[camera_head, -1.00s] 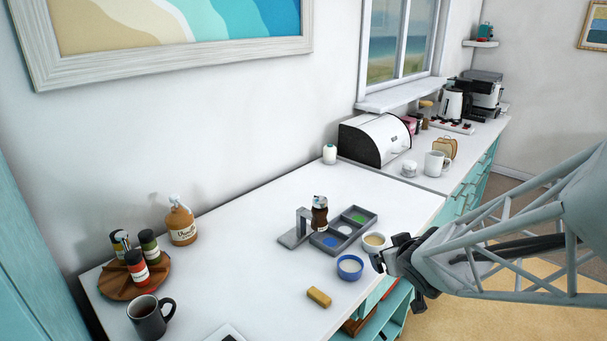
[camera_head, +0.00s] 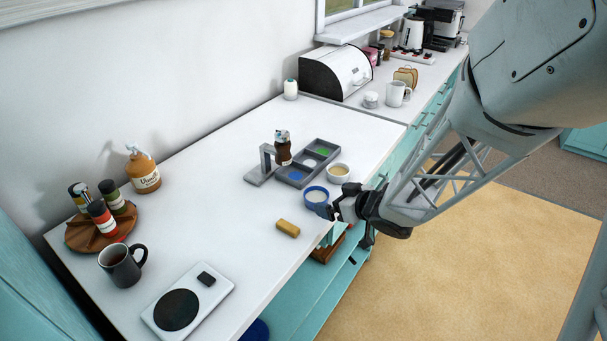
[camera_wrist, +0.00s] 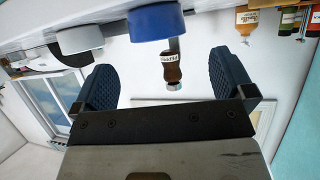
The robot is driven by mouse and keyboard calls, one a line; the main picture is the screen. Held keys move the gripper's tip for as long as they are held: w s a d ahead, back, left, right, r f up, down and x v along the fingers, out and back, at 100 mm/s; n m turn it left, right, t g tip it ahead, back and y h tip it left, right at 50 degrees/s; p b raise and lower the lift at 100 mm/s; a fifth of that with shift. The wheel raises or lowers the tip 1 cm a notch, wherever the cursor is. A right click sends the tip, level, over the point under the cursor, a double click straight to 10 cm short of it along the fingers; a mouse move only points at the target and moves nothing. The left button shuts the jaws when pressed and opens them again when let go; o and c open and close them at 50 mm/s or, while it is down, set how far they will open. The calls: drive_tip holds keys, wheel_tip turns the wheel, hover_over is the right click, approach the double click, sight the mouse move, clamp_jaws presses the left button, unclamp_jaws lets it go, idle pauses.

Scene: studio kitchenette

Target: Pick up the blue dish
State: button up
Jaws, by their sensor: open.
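The blue dish (camera_head: 316,197) is a small round bowl with a pale inside, standing upright near the front edge of the white counter. My gripper (camera_head: 334,208) is open, beside the dish at its lower right in the head view. I cannot tell whether a finger touches it. In the wrist view the picture is upside down; the blue dish (camera_wrist: 156,22) shows at the top, beyond and between the two spread fingers of my gripper (camera_wrist: 172,88). Nothing is between the fingers.
A white bowl (camera_head: 338,172) stands close behind the dish. A grey tray (camera_head: 293,184) with coloured compartments and a brown bottle (camera_head: 283,152) on a stand are near. A tan block (camera_head: 288,228) lies in front. A mug (camera_head: 122,264) and a scale (camera_head: 213,305) are front left.

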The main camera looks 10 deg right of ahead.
sight(310, 194)
drive_tip(key=shift+w, duration=0.1)
drive_tip(key=shift+x, duration=1.25)
drive_tip(key=shift+x, duration=2.6)
drive_tip(key=shift+w+d+r, duration=0.1)
drive_tip(key=c, duration=1)
drive_tip(key=shift+r, duration=0.1)
